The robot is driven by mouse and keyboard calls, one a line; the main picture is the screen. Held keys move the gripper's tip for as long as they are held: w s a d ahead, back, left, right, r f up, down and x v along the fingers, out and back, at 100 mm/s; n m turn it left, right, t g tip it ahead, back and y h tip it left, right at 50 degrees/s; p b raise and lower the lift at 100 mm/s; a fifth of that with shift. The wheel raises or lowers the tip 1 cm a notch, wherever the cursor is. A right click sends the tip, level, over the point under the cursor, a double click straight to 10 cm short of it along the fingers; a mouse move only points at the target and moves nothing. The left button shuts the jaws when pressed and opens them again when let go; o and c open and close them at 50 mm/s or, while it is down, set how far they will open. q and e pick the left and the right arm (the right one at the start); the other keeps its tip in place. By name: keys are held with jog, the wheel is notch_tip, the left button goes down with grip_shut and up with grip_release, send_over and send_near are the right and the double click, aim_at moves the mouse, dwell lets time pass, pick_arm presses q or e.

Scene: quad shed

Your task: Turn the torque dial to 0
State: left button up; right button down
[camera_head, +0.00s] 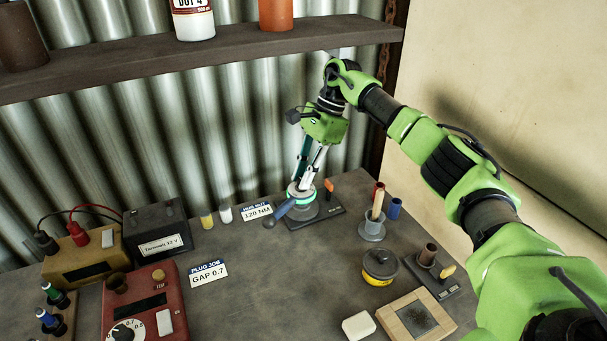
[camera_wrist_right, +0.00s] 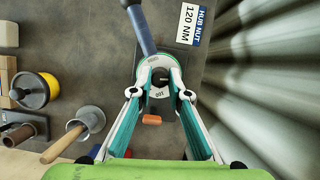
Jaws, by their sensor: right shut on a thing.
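The torque dial (camera_head: 301,211) is a round grey knob with a pale numbered ring, set on a dark base plate (camera_head: 327,213) on the bench. A blue handle (camera_head: 287,206) sticks out from it toward the front left. My right gripper (camera_head: 302,187) comes down on the dial from above, its fingers shut on the dial's centre. In the right wrist view, the fingertips (camera_wrist_right: 160,72) sit on both sides of the dial's middle, and a "100" mark shows on the numbered ring (camera_wrist_right: 159,93). The fingers hide part of the scale, and I cannot read the setting. My left gripper is out of view.
An orange tab (camera_wrist_right: 151,119) stands beside the dial on the plate. The "HUB NUT 120 NM" card (camera_head: 257,212) lies to its left. A cup with a wooden handle (camera_head: 373,226) stands to the right. A shelf (camera_head: 190,62) overhangs the back.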

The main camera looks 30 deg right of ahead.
jog(key=shift+r+n, duration=0.1)
jog(key=shift+n, duration=0.2)
jog(key=c, duration=1.9)
grip_release()
